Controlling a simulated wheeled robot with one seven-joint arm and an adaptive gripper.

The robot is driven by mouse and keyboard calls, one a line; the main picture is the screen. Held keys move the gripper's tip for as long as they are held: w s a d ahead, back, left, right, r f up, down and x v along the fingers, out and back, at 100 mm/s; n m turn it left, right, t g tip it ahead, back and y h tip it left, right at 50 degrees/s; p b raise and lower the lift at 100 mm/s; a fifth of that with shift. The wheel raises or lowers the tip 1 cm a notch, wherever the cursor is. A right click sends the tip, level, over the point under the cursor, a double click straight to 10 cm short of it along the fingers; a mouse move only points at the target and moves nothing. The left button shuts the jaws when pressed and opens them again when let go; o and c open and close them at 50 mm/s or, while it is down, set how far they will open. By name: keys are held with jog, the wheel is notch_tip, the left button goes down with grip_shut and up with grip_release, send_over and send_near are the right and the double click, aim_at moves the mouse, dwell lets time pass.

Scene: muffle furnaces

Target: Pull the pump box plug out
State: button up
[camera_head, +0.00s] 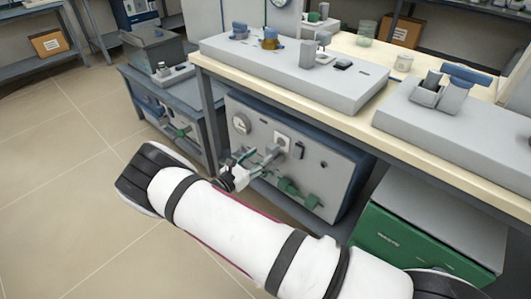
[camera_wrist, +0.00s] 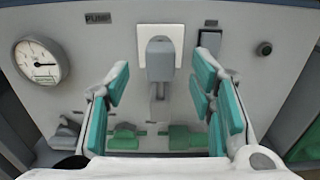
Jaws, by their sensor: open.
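The pump box (camera_head: 318,172) stands under the bench, its grey front panel facing me. The same panel, with a label reading PUMP, fills the wrist view (camera_wrist: 100,55). A grey plug (camera_wrist: 158,62) sits in the white socket plate (camera_wrist: 173,30), with a grey stem or cord hanging below it. My gripper (camera_wrist: 160,70) is open, with one green-padded finger to the left of the plug and one to the right. Gaps show between both fingers and the plug. In the head view my gripper (camera_head: 264,160) is small in front of the panel, and the plug is hard to make out.
A round gauge (camera_wrist: 38,64) is left of the socket; a dark switch (camera_wrist: 210,40) and a small round knob (camera_wrist: 264,48) are right. Green fittings (camera_wrist: 185,137) lie low on the panel. The bench top (camera_head: 440,148) overhangs the box; a green cabinet (camera_head: 410,245) stands to the right.

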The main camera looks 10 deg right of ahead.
jog(key=v, duration=0.7)
jog(key=shift+s+a, duration=0.1)
